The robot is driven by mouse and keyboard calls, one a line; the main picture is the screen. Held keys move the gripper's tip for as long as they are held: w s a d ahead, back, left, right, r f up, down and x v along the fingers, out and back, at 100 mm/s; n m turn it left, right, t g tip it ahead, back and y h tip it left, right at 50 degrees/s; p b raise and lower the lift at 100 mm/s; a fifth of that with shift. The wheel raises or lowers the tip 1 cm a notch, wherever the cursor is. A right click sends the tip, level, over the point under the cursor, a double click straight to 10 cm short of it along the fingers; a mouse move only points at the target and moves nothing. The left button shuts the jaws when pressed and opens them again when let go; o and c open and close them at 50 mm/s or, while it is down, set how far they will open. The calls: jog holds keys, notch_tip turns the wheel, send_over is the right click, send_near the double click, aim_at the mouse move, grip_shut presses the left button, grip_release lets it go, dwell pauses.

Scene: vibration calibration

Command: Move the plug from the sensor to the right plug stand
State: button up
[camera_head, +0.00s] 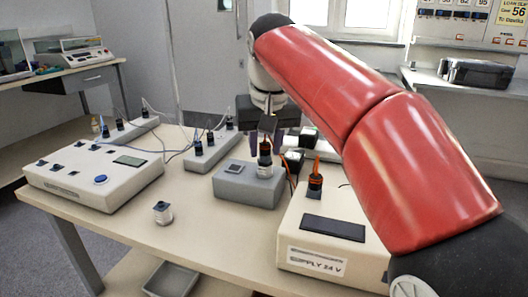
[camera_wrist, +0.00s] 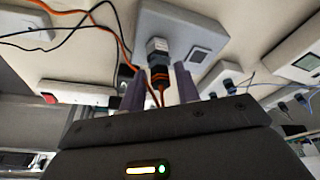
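The plug (camera_head: 265,146), black with an orange band, stands upright on the silver sensor (camera_head: 265,170), which sits on a grey box (camera_head: 240,190). In the wrist view the plug (camera_wrist: 160,75) lies between the two fingers of my gripper (camera_wrist: 160,88), with gaps on both sides.
A white supply box (camera_head: 322,258) with an orange-black plug (camera_head: 315,185) stands at the front right. A white control box (camera_head: 95,180) is at the left. A loose small sensor (camera_head: 163,213) sits on the table (camera_head: 205,225). Cables run between the devices, some beside the gripper.

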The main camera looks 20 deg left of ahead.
grip_shut()
jog(key=shift+w+n+g+y+p, duration=0.1)
jog(key=shift+n+g+y+p, duration=0.4)
jog(key=shift+n, duration=1.4)
jog(key=shift+w+d+n+y+p, duration=0.15)
jog(key=shift+n+y+p, duration=0.15)
jog(key=shift+n+p, duration=1.15)
jog(key=shift+n+g+p, duration=0.6)
jog(key=shift+n, duration=1.25)
jog(key=shift+n+g, duration=0.3)
jog(key=shift+n, duration=0.5)
jog(key=shift+w+n+g, duration=0.1)
jog(key=shift+n+g, duration=0.2)
jog(key=shift+n, duration=0.7)
